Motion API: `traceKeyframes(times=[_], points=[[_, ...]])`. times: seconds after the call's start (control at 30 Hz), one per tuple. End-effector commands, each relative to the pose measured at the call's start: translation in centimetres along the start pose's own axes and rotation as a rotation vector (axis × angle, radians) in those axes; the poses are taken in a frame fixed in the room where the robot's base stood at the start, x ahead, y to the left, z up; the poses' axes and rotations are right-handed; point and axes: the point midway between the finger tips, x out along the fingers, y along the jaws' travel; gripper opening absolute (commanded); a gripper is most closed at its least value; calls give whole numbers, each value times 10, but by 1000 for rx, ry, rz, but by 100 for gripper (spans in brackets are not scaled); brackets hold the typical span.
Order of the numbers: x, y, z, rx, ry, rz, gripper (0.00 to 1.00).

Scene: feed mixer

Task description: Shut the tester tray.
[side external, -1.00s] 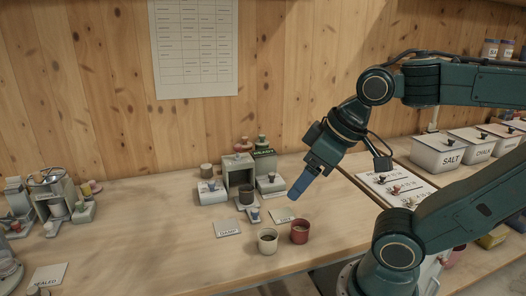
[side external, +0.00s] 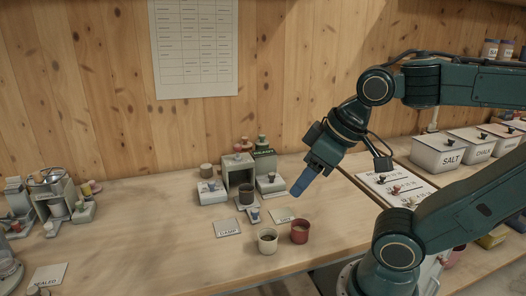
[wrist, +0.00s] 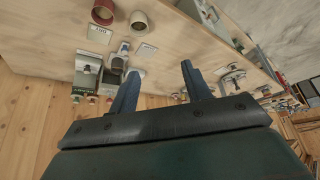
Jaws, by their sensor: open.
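The tester (side external: 238,171) is a grey-green box standing at mid-table in the side view. Its tray (side external: 251,216) appears to stick out at the front, with a small blue-topped knob. A dark cup (side external: 246,195) stands between the tray's front and the box. The wrist view also shows the tester (wrist: 87,76) and the tray front (wrist: 123,48), left of the fingers. My gripper (side external: 301,187) is open and empty, above the table to the right of the tester and touching nothing. The wrist view shows its two blue fingers (wrist: 158,72) spread apart.
Grey side blocks with knobs (side external: 211,192) (side external: 271,184) flank the tester. A cream cup (side external: 267,241), a red cup (side external: 299,231) and a DAMP card (side external: 228,228) lie nearer the front. Another apparatus (side external: 55,190) stands left. Bare table lies between.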

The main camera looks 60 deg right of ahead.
Motion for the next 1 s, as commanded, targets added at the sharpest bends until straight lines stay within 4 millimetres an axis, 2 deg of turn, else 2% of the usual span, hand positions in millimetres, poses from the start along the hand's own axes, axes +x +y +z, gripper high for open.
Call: traceKeyframes(times=[0.03,0.23,0.47,1.0], points=[[0,0,0,-7,-1,1,38],[6,2,-5,-98,-16,7,0],[20,8,-15,-341,-51,16,0],[67,28,-36,-1040,-166,-5,0]])
